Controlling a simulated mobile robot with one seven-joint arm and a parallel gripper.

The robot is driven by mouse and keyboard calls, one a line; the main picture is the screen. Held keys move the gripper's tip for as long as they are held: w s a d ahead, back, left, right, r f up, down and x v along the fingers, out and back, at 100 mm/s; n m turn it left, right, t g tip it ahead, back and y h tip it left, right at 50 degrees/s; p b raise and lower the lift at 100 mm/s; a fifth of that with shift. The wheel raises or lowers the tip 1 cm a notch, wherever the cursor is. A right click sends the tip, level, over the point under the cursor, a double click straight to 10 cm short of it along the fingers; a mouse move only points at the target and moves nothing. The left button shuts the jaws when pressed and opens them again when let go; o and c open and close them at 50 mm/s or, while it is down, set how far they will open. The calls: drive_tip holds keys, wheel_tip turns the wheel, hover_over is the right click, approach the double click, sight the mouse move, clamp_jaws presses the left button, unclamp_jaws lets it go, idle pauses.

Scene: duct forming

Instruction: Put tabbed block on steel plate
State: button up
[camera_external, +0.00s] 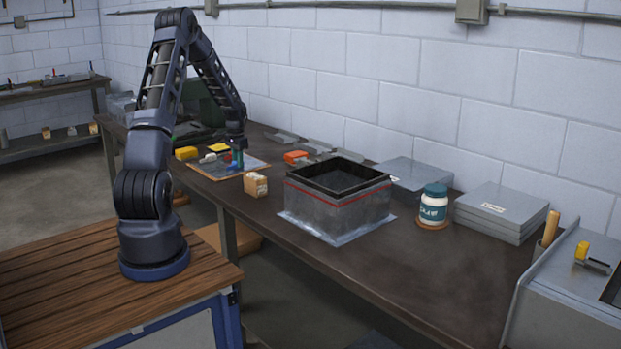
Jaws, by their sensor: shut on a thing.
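My gripper (237,155) points down over a board with small items on the far left part of the workbench. It is shut on a small dark teal thing, mostly hidden by the fingers; I cannot tell whether this is the tabbed block. A tan block (256,185) with markings stands on the bench, just right of and nearer than the gripper, apart from it. Flat grey steel plates lie stacked at the right (505,207), and another grey plate (416,173) lies behind the jar. I cannot tell which one is the named steel plate.
A dark open-topped metal duct box (338,208) with a red line stands on a shiny sheet (301,226) mid-bench. A teal jar (433,203) stands right of it. Yellow (186,153) and orange (296,157) items lie near the gripper.

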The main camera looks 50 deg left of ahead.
drive_tip(key=o, duration=1)
drive_tip(key=shift+f, duration=0.1)
wheel_tip(320, 180, up, 12)
drive_tip(key=shift+r, duration=0.15)
